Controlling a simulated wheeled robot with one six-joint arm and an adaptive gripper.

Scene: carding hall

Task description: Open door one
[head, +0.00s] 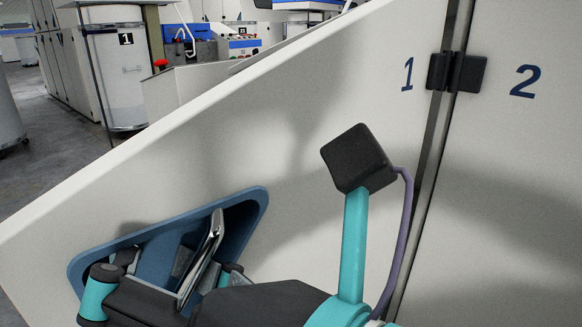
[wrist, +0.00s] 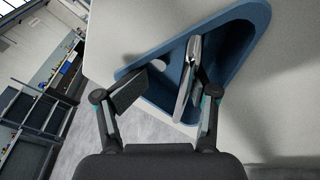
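Door one (head: 290,150) is a large cream panel marked with a dark blue 1, filling the middle of the head view. A blue triangular recess (head: 255,205) in it holds a silver handle (head: 207,245). The recess (wrist: 245,45) and handle (wrist: 187,85) also show in the wrist view. My gripper (head: 178,268) is open at the recess, its fingers on either side of the handle. In the wrist view, my gripper (wrist: 170,90) has a clear gap between left finger and handle; the right finger is close to the handle, and I cannot tell whether they touch.
A dark hinge (head: 456,72) joins door one to door two (head: 520,180) at the right. Past the slanting left edge of door one are grey floor (head: 40,165) and several machines, one cabinet (head: 120,75) marked 1. A red button (head: 160,64) stands nearby.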

